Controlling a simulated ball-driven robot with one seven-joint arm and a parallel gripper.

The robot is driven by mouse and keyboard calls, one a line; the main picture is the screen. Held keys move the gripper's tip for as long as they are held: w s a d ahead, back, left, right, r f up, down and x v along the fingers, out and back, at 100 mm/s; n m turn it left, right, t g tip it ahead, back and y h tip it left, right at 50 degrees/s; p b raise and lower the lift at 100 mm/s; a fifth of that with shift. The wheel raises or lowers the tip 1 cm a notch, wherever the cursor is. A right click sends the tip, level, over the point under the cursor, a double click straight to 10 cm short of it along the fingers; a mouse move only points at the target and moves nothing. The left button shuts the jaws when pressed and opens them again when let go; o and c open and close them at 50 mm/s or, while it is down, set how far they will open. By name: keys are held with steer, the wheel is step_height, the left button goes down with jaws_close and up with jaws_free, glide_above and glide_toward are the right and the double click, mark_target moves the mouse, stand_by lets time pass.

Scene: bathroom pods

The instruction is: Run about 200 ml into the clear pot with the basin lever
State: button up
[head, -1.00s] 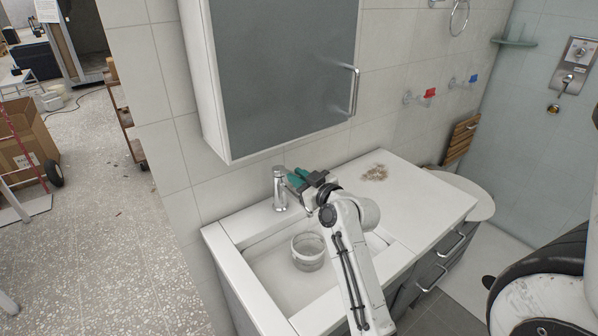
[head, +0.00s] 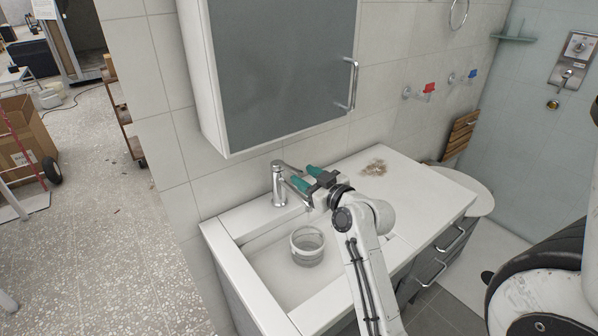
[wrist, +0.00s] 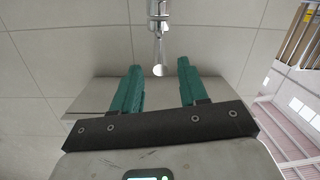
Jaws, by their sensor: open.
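The clear pot (head: 307,247) stands upright in the basin (head: 262,262), below the tap's spout. The chrome tap (head: 279,188) stands at the back of the basin, with its lever (head: 287,167) on top, apparently tilted up. A faint thin streak below the spout looks like running water; the level in the pot is hard to read. My gripper (head: 302,176) is open with green fingers, just right of the tap and apparently touching nothing. In the wrist view, the tap (wrist: 158,12) shows beyond the gap between the fingers (wrist: 160,68).
A grey-fronted wall cabinet (head: 283,75) hangs above the basin. The white counter (head: 425,205) to the right is mostly clear, with a small brown patch (head: 376,167) near the wall. Red (head: 428,88) and blue (head: 472,74) wall valves are further right.

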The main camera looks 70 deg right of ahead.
steer(key=b+v, duration=0.1)
steer(key=v, duration=0.5)
steer(key=shift+s+a, duration=0.25)
steer(key=shift+s, duration=0.1)
stand_by(7.0)
